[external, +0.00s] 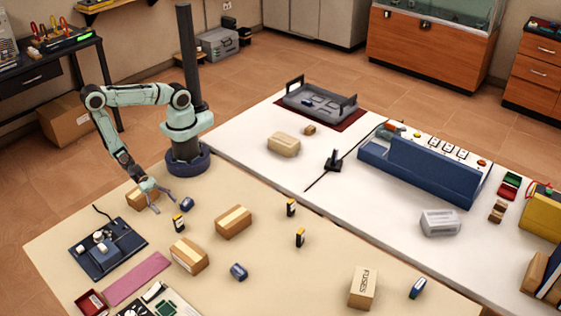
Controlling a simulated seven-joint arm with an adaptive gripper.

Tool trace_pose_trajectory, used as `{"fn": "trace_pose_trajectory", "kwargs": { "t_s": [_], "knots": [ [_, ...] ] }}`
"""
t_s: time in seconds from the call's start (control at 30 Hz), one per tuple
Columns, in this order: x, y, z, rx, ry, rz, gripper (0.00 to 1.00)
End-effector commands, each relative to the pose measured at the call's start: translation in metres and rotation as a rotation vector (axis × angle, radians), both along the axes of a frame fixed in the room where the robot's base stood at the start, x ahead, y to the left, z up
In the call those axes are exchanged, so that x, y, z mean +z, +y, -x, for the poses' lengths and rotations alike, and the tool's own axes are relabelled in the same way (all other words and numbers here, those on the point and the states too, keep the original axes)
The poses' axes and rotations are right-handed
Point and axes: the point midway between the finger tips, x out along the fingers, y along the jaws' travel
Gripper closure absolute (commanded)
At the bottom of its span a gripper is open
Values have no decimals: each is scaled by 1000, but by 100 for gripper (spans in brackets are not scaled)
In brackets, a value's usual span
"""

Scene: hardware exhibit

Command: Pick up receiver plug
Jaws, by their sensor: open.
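My gripper (163,201) is open and low over the beige table, with nothing seen between its fingers. Just to its right lies a small dark blue cylindrical piece (187,204). A similar blue piece (238,271) lies further toward the front. I cannot tell which of these is the receiver plug. A cardboard box (140,199) sits beside the gripper, partly hidden by it.
Taped boxes (189,256) and (233,222) stand in front of and right of the gripper. A dark blue device board (103,248) and a pink strip (138,278) lie to the left. A fuse box (363,288) stands front right. The table's middle right is mostly clear.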

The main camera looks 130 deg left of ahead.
Motion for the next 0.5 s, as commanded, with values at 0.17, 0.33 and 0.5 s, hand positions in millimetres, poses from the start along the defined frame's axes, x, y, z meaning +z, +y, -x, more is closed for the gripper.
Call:
{"fn": "trace_pose_trajectory", "kwargs": {
  "t_s": [0.17, 0.33, 0.5],
  "knots": [
    [-8, 0, -19, -2, -1, 1, 37],
    [-19, 1, -44, -1, 0, 1, 37],
    [-24, 0, -58, -3, 0, 3, 37]
  ]
}}
